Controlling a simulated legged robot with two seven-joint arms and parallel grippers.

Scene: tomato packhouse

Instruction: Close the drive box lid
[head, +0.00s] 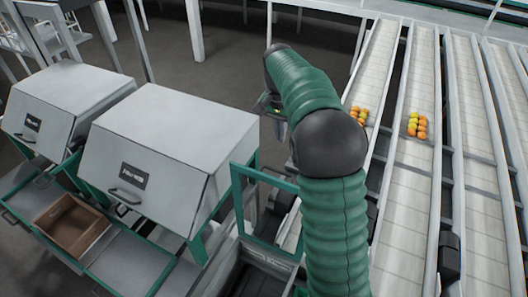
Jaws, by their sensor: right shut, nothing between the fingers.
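Two grey metal boxes with sloped fronts stand at the left; I cannot tell which is the drive box. The nearer box (185,125) has a dark label and a bar handle (125,196) low on its front panel (150,190), which looks down against the box. The farther box (70,90) has a similar label and handle. My right arm rises from the bottom and bends over to my right gripper (269,105), which is shut and empty beside the nearer box's far right corner, apparently apart from it. The arm partly hides the gripper. My left gripper is out of view.
A green frame (236,200) stands between the nearer box and my arm. A brown open tray (72,228) sits below the boxes. Conveyor lanes (405,185) with orange and yellow tomatoes (417,125) run along the right. Dark floor (235,55) is clear behind.

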